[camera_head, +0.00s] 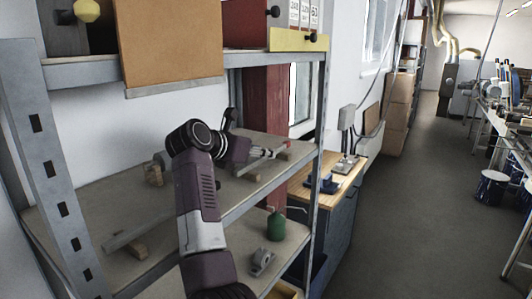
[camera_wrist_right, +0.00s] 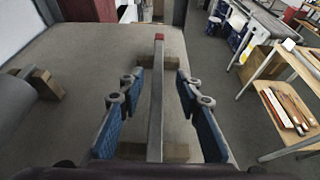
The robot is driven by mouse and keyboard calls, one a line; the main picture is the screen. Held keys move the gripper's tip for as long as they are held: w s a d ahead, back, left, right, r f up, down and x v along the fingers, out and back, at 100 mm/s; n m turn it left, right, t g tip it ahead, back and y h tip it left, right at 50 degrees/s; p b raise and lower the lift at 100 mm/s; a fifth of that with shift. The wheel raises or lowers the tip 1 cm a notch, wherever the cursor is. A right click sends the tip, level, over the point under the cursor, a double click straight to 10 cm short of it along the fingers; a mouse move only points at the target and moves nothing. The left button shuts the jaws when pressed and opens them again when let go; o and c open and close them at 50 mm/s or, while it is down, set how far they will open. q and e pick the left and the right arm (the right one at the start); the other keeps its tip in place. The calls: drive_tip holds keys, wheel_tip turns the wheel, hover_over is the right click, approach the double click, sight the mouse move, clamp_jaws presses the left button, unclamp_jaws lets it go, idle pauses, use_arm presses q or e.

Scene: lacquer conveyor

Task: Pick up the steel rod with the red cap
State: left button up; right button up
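The steel rod (camera_wrist_right: 156,105) is a long square bar with a red cap (camera_wrist_right: 159,37) at its far end. In the right wrist view it lies across wooden blocks (camera_wrist_right: 177,152) on a grey shelf board. My right gripper (camera_wrist_right: 160,85) is open, its two blue-padded fingers on either side of the rod with a gap on each side. In the head view my right gripper (camera_head: 266,153) is over the middle shelf near its right end; the red cap cannot be made out there. My left gripper is in neither view.
The middle shelf board (camera_head: 85,205) also holds another bar (camera_head: 137,231) on a wooden block. A brown panel (camera_head: 168,42) hangs above my arm. A metal post (camera_head: 318,130) stands right of the gripper. A green container (camera_head: 276,226) is on the lower shelf.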

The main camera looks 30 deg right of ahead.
drive_tip(key=p+x, duration=0.2)
drive_tip(key=x, duration=0.1)
drive_tip(key=shift+w+r, duration=0.15)
drive_tip(key=shift+w, duration=0.1)
drive_tip(key=shift+d+f, duration=0.3)
drive_tip(key=shift+d, duration=0.1)
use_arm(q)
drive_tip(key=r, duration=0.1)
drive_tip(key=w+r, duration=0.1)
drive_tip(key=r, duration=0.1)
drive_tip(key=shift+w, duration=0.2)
use_arm(e)
drive_tip(key=shift+a, duration=0.1)
drive_tip(key=shift+w+a, duration=0.1)
drive_tip(key=shift+c, duration=1.2)
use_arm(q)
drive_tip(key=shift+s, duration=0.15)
use_arm(e)
clamp_jaws()
drive_tip(key=shift+r, duration=0.1)
